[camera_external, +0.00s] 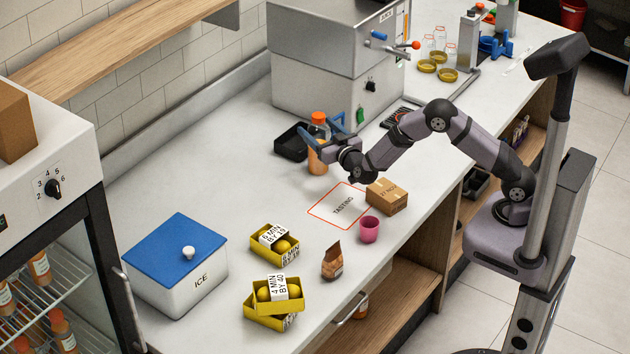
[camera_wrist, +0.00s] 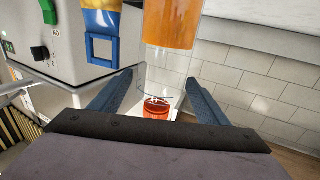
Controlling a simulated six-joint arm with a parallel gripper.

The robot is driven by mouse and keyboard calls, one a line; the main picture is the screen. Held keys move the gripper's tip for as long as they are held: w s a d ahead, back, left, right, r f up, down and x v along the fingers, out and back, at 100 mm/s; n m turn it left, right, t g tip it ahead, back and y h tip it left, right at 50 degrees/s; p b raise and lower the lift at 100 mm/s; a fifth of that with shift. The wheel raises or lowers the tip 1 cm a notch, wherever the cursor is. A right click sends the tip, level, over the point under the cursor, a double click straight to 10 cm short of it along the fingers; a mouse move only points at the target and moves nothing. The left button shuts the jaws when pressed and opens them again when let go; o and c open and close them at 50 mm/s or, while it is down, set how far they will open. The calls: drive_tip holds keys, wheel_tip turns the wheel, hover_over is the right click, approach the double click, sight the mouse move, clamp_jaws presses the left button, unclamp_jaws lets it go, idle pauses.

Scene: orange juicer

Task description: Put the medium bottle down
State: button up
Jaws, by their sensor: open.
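The bottle (camera_external: 316,161) is clear with an orange cap and orange juice in its lower part. It stands upright on the white counter, just right of a black tray (camera_external: 290,143). My gripper (camera_external: 325,131) is at the bottle's upper part, its blue fingers apart. In the wrist view the bottle (camera_wrist: 172,25) appears upside down between the two open fingers (camera_wrist: 160,79), with its orange cap at the bottom. A gap shows beside the right finger; contact on the left side is unclear. The bottle's size cannot be told from a comparison here.
A red-outlined TASTING area (camera_external: 332,214) lies empty in front. A cardboard box (camera_external: 387,197) and pink cup (camera_external: 369,230) stand right of it. The juicer machine (camera_external: 335,80) is behind. Yellow fruit boxes (camera_external: 273,300), a brown bag (camera_external: 332,261) and an ICE box (camera_external: 176,268) are at front left.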

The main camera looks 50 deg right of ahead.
drive_tip(key=shift+s+r, duration=0.1)
drive_tip(key=shift+r, duration=0.05)
drive_tip(key=b+v, duration=0.2)
drive_tip(key=v, duration=1)
drive_tip(key=shift+w, duration=0.2)
drive_tip(key=s+f+n+g+y+p, duration=0.1)
drive_tip(key=s+g+y+p, duration=0.1)
drive_tip(key=s+g, duration=0.1)
drive_tip(key=s+d+f+n+g+y+p, duration=0.1)
drive_tip(key=s+g+y+p, duration=0.1)
drive_tip(key=s, duration=0.3)
drive_tip(key=s+f+n+g+y+p, duration=0.1)
drive_tip(key=s+n+g+y+p, duration=0.1)
drive_tip(key=s+g+y, duration=0.2)
drive_tip(key=shift+s+d+f+g+p, duration=0.2)
drive_tip(key=shift+s+g+p, duration=0.1)
drive_tip(key=shift+s+g, duration=0.15)
drive_tip(key=s+d+g+p, duration=0.1)
drive_tip(key=s+d+g, duration=0.2)
drive_tip(key=s, duration=0.6)
drive_tip(key=s+d+g+h+p, duration=0.1)
drive_tip(key=s+d+g, duration=0.2)
drive_tip(key=s, duration=0.7)
drive_tip(key=shift+d+r+g+p, duration=0.35)
drive_tip(key=shift+d+r, duration=0.1)
drive_tip(key=shift+d, duration=0.35)
